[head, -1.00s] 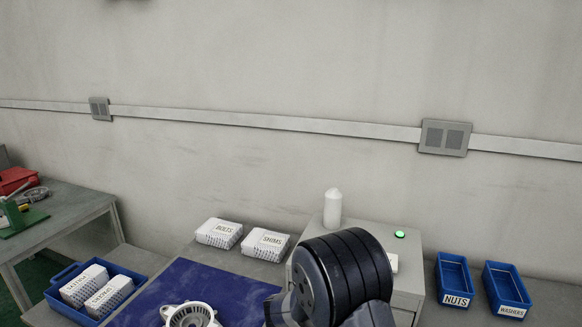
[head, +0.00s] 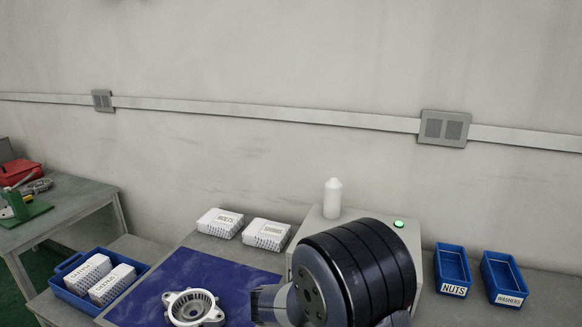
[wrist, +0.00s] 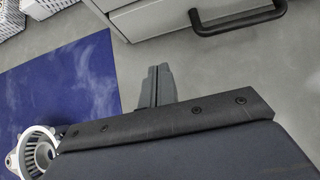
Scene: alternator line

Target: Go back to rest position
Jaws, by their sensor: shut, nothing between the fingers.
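My gripper (wrist: 155,86) shows in the wrist view with its fingers together and nothing between them. It hangs over bare grey bench, just right of the blue mat (wrist: 62,80) and in front of the cabinet with a black handle. In the head view my arm's dark wrist part fills the lower right middle, and the fingertips are hidden there. A pale round alternator housing (head: 193,306) lies on the blue mat in the head view; it also shows at the lower left of the wrist view (wrist: 36,150), apart from the fingers.
White boxes labelled bolts (head: 220,223) and shims (head: 266,234) stand behind the mat. A grey cabinet (head: 312,228) carries a white bottle (head: 333,198) and a green light. Blue bins for nuts (head: 453,270) and washers (head: 504,279) are at right; a blue tote (head: 77,291) at left.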

